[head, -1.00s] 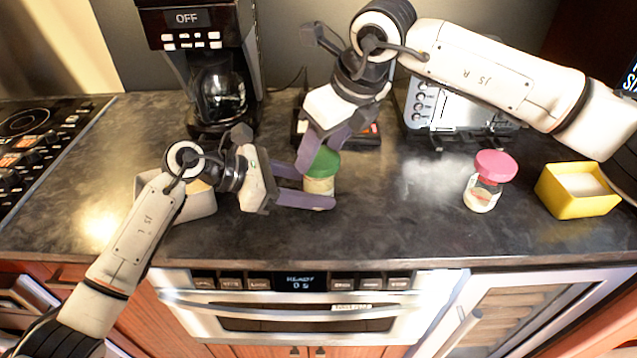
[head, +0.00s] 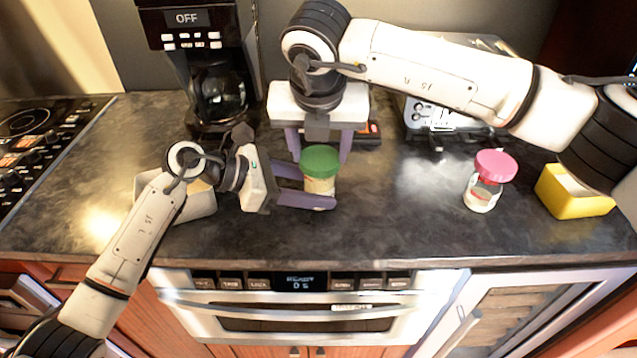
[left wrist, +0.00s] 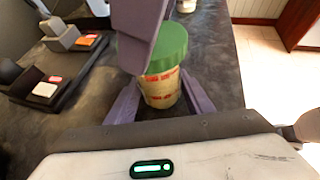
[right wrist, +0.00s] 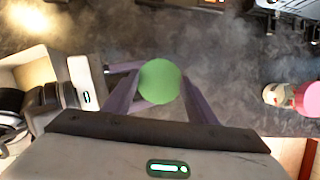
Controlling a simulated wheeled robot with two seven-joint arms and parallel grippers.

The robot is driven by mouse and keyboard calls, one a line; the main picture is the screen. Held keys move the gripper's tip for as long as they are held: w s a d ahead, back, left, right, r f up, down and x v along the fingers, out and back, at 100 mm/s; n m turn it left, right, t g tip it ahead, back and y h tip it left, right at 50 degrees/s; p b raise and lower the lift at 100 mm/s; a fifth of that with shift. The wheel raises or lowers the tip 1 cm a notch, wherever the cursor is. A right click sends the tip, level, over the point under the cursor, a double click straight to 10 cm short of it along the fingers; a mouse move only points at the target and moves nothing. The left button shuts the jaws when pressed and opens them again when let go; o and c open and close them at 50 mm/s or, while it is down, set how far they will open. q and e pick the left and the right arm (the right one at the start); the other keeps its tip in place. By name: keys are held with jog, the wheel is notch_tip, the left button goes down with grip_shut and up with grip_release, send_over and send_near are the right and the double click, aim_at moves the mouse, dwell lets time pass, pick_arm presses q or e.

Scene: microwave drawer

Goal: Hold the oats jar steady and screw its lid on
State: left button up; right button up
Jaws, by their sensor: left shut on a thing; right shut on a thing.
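The oats jar (head: 320,184) stands upright on the dark counter with its green lid (head: 320,159) on top. In the left wrist view the jar body (left wrist: 160,88) shows pale contents and red markings, with the green lid (left wrist: 168,47) above it. My left gripper (head: 306,190) is shut around the jar body from the left. My right gripper (head: 320,150) comes from above and behind and is shut on the lid. In the right wrist view the lid (right wrist: 160,81) sits between its fingers. Whether the lid's thread is engaged is hidden.
A pink-lidded jar (head: 489,180) and a yellow container (head: 573,192) stand to the right. A pale container (head: 192,205) is behind my left wrist. A coffee maker (head: 215,85) and a toaster (head: 420,115) stand at the back. Counter between the jars is clear.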

jog(key=m, duration=0.2)
jog(key=m+h, duration=0.1)
jog(key=m, duration=0.1)
jog(key=shift+s+a+h, duration=0.1)
jog(key=shift+a+h, duration=0.05)
jog(key=shift+h, duration=0.15)
jog(key=m, duration=0.2)
jog(key=m+g+h, duration=0.1)
jog(key=m, duration=0.1)
jog(key=shift+m+h, duration=0.3)
jog(key=shift+d, duration=0.3)
jog(key=o, duration=1.1)
jog(key=shift+r, duration=0.1)
jog(key=shift+a+r, duration=0.1)
jog(key=shift+r, duration=2.3)
